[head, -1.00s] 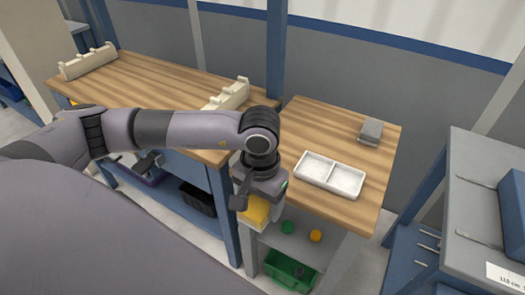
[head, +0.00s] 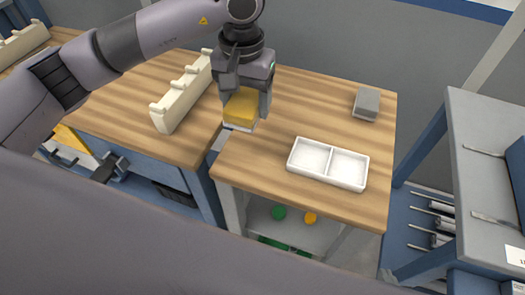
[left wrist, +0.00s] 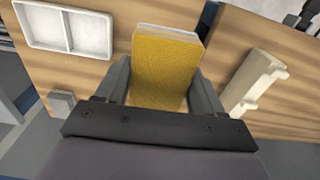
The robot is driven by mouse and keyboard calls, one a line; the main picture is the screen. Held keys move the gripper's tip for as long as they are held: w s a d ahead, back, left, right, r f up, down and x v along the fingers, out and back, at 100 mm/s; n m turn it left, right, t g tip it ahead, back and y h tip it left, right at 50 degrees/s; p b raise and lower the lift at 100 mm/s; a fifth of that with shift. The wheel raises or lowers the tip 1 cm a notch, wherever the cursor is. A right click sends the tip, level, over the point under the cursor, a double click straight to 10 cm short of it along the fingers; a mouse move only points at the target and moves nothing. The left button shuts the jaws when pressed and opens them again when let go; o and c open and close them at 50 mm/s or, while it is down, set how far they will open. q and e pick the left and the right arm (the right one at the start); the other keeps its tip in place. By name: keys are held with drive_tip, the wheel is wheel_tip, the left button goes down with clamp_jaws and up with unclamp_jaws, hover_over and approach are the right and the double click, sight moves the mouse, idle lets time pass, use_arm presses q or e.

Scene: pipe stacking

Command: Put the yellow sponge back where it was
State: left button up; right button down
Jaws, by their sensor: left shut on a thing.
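My left gripper (head: 243,108) is shut on the yellow sponge (head: 240,107), which has a white layer on its lower side. In the head view it holds the sponge above the left edge of the right-hand wooden table (head: 262,165), left of the white two-compartment tray (head: 328,164). The left wrist view shows the sponge (left wrist: 165,68) between both fingers, with the tray (left wrist: 65,28) at upper left. The tray's compartments look empty. My right gripper is not in view.
A grey block (head: 366,104) lies at the back right of the table. A cream notched rack (head: 183,92) stands on the left table. A green and an orange round thing (head: 310,218) are on the shelf below. The table between gripper and grey block is clear.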

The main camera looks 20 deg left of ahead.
use_arm(q)
wheel_tip(320, 180, up, 6)
drive_tip(key=b, duration=0.1)
hover_over(264, 152)
drive_tip(key=shift+a, duration=0.1)
wheel_tip(264, 152, down, 19)
drive_tip(key=shift+f+p, duration=0.15)
drive_tip(key=shift+p, duration=0.2)
use_arm(e)
drive_tip(key=shift+w+a+f, duration=0.1)
drive_tip(key=shift+f, duration=0.45)
use_arm(q)
drive_tip(key=shift+f, duration=0.2)
drive_tip(key=o, duration=0.9)
drive_tip(key=shift+o, duration=0.2)
use_arm(e)
drive_tip(key=shift+f, duration=0.15)
